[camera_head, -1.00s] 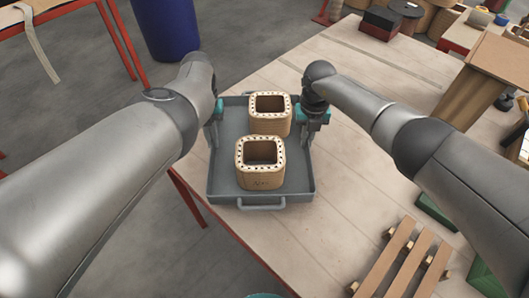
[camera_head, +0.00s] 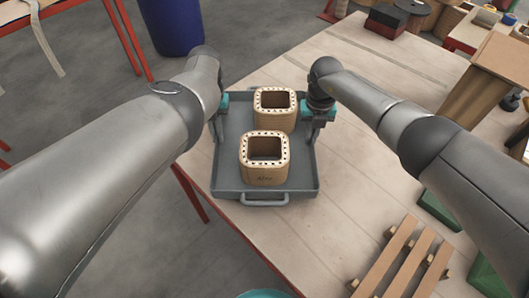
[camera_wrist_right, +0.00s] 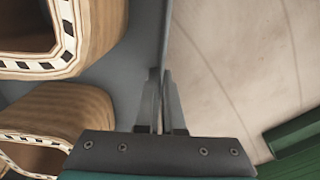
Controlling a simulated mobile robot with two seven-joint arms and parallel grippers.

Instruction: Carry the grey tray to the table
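The grey tray (camera_head: 228,179) is at the table's left edge in the head view, its left part reaching past that edge. I cannot tell whether its underside touches the table (camera_head: 360,175). Two square wooden coils, a near one (camera_head: 264,174) and a far one (camera_head: 276,118), stand upright in it. My left gripper (camera_head: 217,128) is at the tray's left wall and looks shut on it, its fingertips small and partly hidden. My right gripper (camera_head: 312,132) is shut on the right wall. In the right wrist view its fingers (camera_wrist_right: 162,90) sit on either side of that wall.
A slatted wooden pallet (camera_head: 402,262) and green blocks (camera_head: 438,210) lie at the near right of the table. A wooden box (camera_head: 490,80) stands at the right. A blue barrel (camera_head: 172,22) stands on the floor behind.

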